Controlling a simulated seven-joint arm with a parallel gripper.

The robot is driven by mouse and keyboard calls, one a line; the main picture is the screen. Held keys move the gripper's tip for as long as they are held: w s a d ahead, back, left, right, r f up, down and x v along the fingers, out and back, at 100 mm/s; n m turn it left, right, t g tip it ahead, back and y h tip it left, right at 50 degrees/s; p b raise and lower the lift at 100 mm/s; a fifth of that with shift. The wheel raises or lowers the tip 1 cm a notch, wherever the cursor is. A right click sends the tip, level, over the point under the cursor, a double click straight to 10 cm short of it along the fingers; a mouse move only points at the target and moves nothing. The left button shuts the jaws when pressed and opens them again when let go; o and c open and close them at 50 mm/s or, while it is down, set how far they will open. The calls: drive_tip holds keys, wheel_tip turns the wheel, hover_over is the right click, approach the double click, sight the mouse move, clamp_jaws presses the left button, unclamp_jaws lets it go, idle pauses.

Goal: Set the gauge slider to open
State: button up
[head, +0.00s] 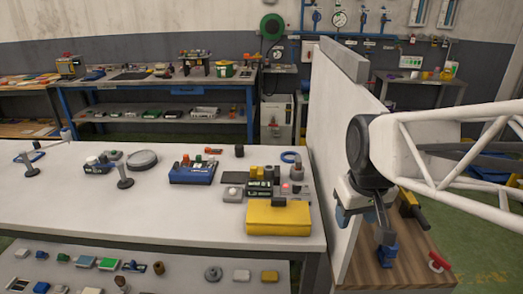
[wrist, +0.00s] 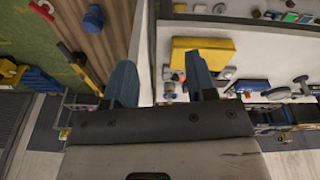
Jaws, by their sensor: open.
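I cannot tell for certain which part is the gauge slider. A yellow box (head: 278,219) with a dark piece (head: 279,201) at its back edge lies at the white table's right front; the box also shows in the wrist view (wrist: 203,50). My gripper (head: 357,216) is right of that box, over the upright white partition and the wooden board. In the wrist view my gripper (wrist: 163,82) has its two blue fingers wide apart, with nothing between them. The partition edge runs between the fingers in that view. The gripper touches no object that I can make out.
The tall partition (head: 328,130) separates the white table (head: 190,228) from the wooden board (head: 405,268). On the board are a yellow-black part (head: 411,207), a blue part (head: 387,256) and a red part (head: 439,261). A blue box (head: 193,172) stands on the table.

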drive_tip(key=w+a+n, duration=0.2)
drive_tip(key=w+a, duration=0.1)
drive_tip(key=w, duration=0.5)
drive_tip(key=w+a+n, duration=0.2)
drive_tip(key=w, duration=0.5)
drive_tip(key=n+g, duration=0.2)
drive_tip(key=n, duration=0.9)
hover_over(251, 167)
drive_tip(key=f, duration=1.5)
drive_tip(key=shift+s+d+f, duration=0.15)
drive_tip(key=shift+d+f, duration=0.05)
drive_tip(key=shift+f, duration=0.1)
drive_tip(key=shift+w+a+f+n, duration=0.15)
drive_tip(key=shift+w+a+n, duration=0.05)
drive_tip(key=shift+n, duration=0.1)
drive_tip(key=shift+f, duration=0.1)
drive_tip(key=shift+f, duration=3.8)
clamp_jaws()
